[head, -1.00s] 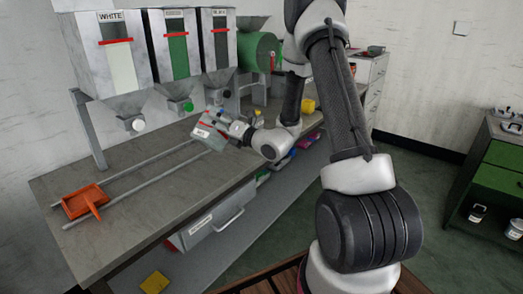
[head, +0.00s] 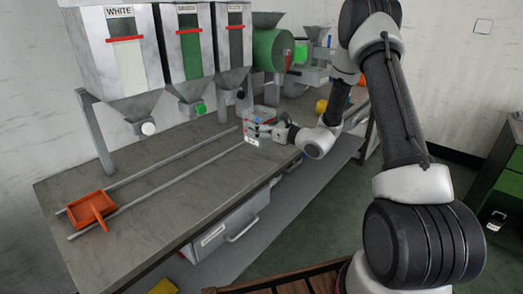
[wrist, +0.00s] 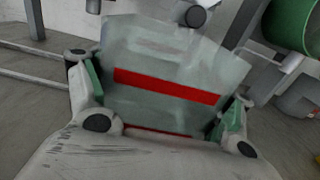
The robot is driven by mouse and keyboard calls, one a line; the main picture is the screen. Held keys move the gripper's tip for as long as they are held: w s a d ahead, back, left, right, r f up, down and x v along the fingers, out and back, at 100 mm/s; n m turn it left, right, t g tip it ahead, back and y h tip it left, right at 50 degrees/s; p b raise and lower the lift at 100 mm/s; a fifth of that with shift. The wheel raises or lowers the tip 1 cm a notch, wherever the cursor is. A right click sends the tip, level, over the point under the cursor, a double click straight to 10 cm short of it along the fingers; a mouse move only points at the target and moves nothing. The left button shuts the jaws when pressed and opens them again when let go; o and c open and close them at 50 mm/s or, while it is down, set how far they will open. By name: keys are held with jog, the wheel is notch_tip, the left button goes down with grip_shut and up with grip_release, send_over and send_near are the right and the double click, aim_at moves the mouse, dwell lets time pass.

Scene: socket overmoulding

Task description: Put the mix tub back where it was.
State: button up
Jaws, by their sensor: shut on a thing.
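The mix tub (wrist: 165,75) is a pale translucent tub with a red band; it fills the middle of the wrist view. In the head view the tub (head: 252,140) shows small, with a white label, near the right end of the two rails. My gripper (head: 268,130) is shut on the tub, with green-edged fingers on both sides of it in the wrist view (wrist: 160,115). I cannot tell whether the tub touches the bench. Its contents are hidden.
Three hoppers stand over the bench, the left one labelled WHITE (head: 120,55). A green drum (head: 273,50) is to their right. Two rails (head: 165,185) run along the bench (head: 130,235). An orange scoop tray (head: 90,208) lies at their left end. Bare bench is in front.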

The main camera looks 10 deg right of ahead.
aim_at(261, 141)
notch_tip(261, 141, down, 7)
jog(key=shift+f, duration=0.2)
dwell(0.3)
jog(key=o, duration=1.4)
jog(key=shift+f, duration=0.1)
jog(key=shift+c, duration=0.2)
